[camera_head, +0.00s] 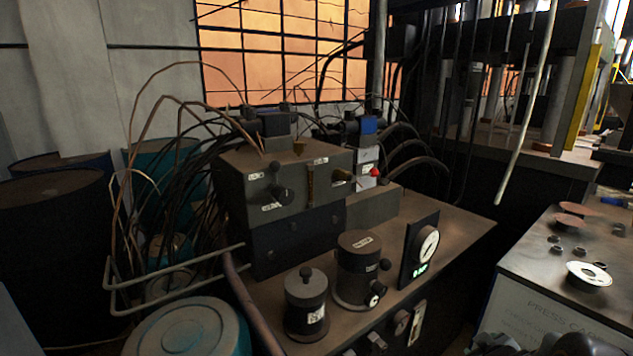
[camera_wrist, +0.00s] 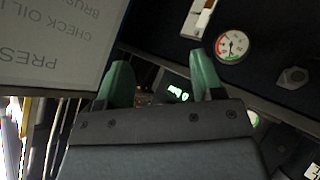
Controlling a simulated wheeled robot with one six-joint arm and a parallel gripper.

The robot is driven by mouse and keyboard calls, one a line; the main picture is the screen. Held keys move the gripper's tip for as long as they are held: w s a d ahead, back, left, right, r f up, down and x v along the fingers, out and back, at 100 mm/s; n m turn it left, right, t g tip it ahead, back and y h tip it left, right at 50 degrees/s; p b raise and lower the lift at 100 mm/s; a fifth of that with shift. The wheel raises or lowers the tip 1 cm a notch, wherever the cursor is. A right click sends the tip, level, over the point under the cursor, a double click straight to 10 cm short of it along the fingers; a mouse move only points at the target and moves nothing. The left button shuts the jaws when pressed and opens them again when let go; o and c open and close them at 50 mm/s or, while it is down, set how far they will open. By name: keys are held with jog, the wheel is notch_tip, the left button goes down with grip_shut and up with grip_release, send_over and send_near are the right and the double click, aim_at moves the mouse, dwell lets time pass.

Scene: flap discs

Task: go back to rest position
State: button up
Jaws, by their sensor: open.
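My gripper (camera_wrist: 161,80) shows in the wrist view with its two green fingers spread apart. Nothing is held between them. Behind the gap are a dark surface and a small lit green display (camera_wrist: 178,94). The flap discs lie on the cabinet top at the right of the head view: brown discs (camera_head: 575,208) toward the back and one with a white face (camera_head: 589,273) nearer. No disc shows in the wrist view. The fingers are not visible in the head view; only grey rounded parts, probably of my arm, show at its bottom right edge.
A hydraulic unit (camera_head: 285,190) with hoses and a gauge (camera_head: 428,245) fills the middle. The lettered cabinet (camera_head: 550,312) stands right, with several small nuts on top. Drums (camera_head: 190,330) stand left. A round gauge (camera_wrist: 231,45) is near the fingers in the wrist view.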

jog(key=s+a+r+m+g+y+p, duration=0.1)
jog(key=s+a+r+g+p, duration=0.1)
jog(key=a+r+p, duration=0.3)
jog(key=s+a+r+m+g+y+p, duration=0.1)
jog(key=s+a+r+m+g+p, duration=0.1)
jog(key=s+a+r+p, duration=0.3)
jog(key=s+a+r+m+g+y+p, duration=0.1)
jog(key=s+a+r+g+p, duration=0.1)
jog(key=a+r+p, duration=0.5)
jog(key=s+a+r, duration=0.1)
jog(key=a+r, duration=0.3)
jog(key=r, duration=0.5)
jog(key=shift+s+a+r, duration=0.15)
jog(key=shift+s+a, duration=0.15)
jog(key=shift+s, duration=0.05)
jog(key=shift+a, duration=0.2)
jog(key=shift+c, duration=0.2)
